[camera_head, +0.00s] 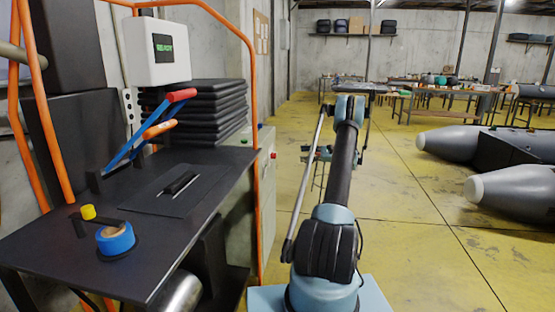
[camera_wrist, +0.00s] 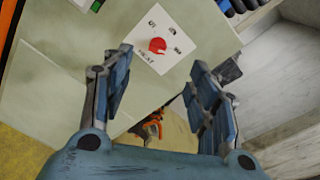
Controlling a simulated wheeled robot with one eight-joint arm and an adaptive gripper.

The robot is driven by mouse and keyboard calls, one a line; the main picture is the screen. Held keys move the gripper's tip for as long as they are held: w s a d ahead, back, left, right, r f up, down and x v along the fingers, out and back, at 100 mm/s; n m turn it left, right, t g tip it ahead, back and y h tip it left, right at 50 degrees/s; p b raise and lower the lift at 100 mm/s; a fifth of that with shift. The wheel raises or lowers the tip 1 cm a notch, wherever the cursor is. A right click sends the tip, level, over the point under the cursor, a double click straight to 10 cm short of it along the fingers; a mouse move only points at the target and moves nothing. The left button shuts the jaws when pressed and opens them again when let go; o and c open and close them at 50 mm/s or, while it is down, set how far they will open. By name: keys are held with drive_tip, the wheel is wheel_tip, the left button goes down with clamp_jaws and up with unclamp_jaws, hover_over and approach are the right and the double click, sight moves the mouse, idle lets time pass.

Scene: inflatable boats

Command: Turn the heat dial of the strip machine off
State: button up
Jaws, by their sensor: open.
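The heat dial is a small red knob (camera_wrist: 157,45) on a white plate (camera_wrist: 138,36) marked HEAT, with several small marks along one side. The plate is on a pale panel of the strip machine (camera_wrist: 70,30). Which mark the dial points at is too small to tell. In the head view the pale cabinet (camera_head: 267,185) stands behind the dark bench, with a small red dial (camera_head: 273,156) on its side. My gripper (camera_wrist: 160,62) is open and empty, its fingers apart on either side of the dial in the picture; no contact shows. In the head view my gripper (camera_head: 318,153) is small, right of the cabinet.
A dark bench (camera_head: 60,235) with a blue tape roll (camera_head: 115,239) fills the left. An orange frame (camera_head: 256,110) rises beside the cabinet. Grey boat tubes (camera_head: 450,143) lie at the right. The yellow floor (camera_head: 420,230) between is mostly clear.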

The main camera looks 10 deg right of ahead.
sight(274, 155)
drive_tip(key=w+f+x, duration=0.1)
drive_tip(key=x, duration=1.4)
drive_tip(key=shift+a+f+y, duration=0.2)
drive_tip(key=shift+f+y, duration=0.1)
drive_tip(key=shift+f, duration=0.1)
drive_tip(key=shift+w, duration=0.15)
drive_tip(key=c, duration=1.1)
